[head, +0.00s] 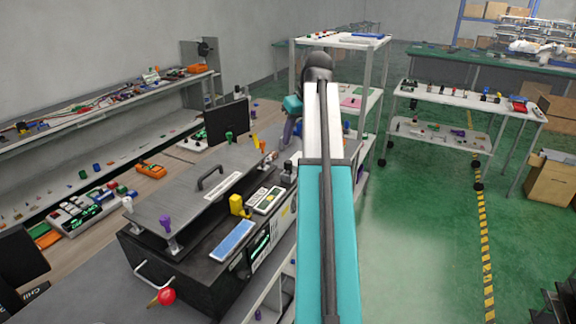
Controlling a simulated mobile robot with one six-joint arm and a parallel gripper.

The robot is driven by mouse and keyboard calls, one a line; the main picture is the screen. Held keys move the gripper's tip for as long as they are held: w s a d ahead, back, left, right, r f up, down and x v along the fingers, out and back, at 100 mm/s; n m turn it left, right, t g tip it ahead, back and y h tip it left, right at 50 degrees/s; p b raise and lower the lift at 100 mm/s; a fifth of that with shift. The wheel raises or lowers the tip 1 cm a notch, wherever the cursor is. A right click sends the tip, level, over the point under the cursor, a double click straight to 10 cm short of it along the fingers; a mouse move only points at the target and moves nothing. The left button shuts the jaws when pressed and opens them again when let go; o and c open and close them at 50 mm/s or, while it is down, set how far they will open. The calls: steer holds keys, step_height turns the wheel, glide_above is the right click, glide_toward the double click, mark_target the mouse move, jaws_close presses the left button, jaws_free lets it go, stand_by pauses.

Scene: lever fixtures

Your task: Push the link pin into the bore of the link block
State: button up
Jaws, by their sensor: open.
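My arm runs up the middle of the head view and bends down at its far end. My gripper (287,138) is small there, over the far right end of the dark bench unit. It is open, with nothing seen between its fingers; its fingertips are hard to make out. Small white, red and orange parts (268,162) stand just left of and below it on the unit. I cannot tell which of these, if any, is the link pin or the link block. My arm hides part of the area to the right.
The dark unit (150,262) carries a black handle (210,177), a purple lever (166,226), a yellow lever (237,205) and a red-knobbed lever (166,296). A monitor (227,122) stands behind. A white shelf rack (340,40) rises beyond my arm.

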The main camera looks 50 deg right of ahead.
steer(key=shift+s+d, duration=0.1)
steer(key=shift+d, duration=0.05)
steer(key=shift+f, duration=0.1)
steer(key=p, duration=0.2)
glide_toward(288, 162)
steer(key=shift+d+x, duration=0.15)
steer(key=shift+x, duration=1.1)
steer(key=shift+d+x, duration=0.1)
steer(key=shift+x, duration=1.15)
steer(key=shift+p, duration=0.3)
steer(key=shift+p+x, duration=1)
steer(key=shift+x, duration=0.4)
steer(key=shift+p+x, duration=0.35)
steer(key=shift+x, duration=0.85)
steer(key=shift+a, duration=0.1)
